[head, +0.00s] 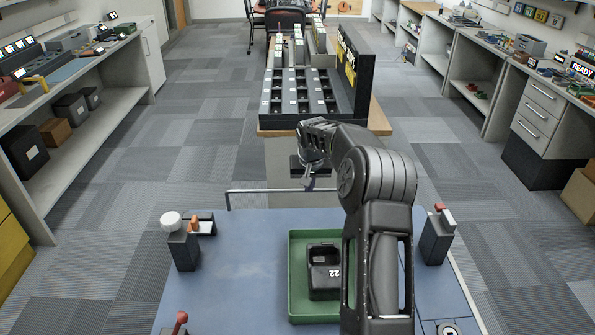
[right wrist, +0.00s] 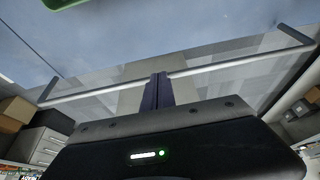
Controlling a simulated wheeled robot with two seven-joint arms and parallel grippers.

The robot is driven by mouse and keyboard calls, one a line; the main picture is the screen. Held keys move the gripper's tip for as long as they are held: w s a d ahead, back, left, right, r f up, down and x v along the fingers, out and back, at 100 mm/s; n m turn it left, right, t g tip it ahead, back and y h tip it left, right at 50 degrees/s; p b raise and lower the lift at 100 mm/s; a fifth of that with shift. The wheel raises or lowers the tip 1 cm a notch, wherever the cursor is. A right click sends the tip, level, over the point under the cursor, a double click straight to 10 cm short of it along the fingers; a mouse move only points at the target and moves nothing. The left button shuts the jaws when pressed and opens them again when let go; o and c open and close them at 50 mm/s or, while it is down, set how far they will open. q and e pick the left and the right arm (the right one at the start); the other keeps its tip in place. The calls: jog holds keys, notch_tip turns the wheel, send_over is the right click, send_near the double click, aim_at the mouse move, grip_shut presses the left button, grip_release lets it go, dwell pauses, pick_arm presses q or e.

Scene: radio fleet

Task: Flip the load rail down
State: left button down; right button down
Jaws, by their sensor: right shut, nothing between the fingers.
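The load rail (head: 262,191) is a thin grey bar with bent ends, along the far edge of the blue deck (head: 240,270). In the head view it stands above the deck's edge, its left end bent down toward the deck; my right arm hides its right part. The rail (right wrist: 215,68) crosses the right wrist view, both bent ends showing. My right gripper (head: 308,183) is shut and empty at the rail's middle. Its fingers (right wrist: 158,80) overlap the bar in the wrist view; I cannot tell whether they touch. My left gripper is not in view.
Dark posts (head: 183,250) (head: 437,237) stand at both sides. A black slotted rack (head: 290,95) on a wooden-topped stand is beyond the rail. Open carpet lies left and right.

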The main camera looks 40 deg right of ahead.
jog(key=shift+s+d, duration=0.1)
jog(key=shift+d, duration=0.15)
jog(key=shift+r, duration=0.1)
jog(key=v, duration=1.3)
jog(key=shift+r, duration=0.45)
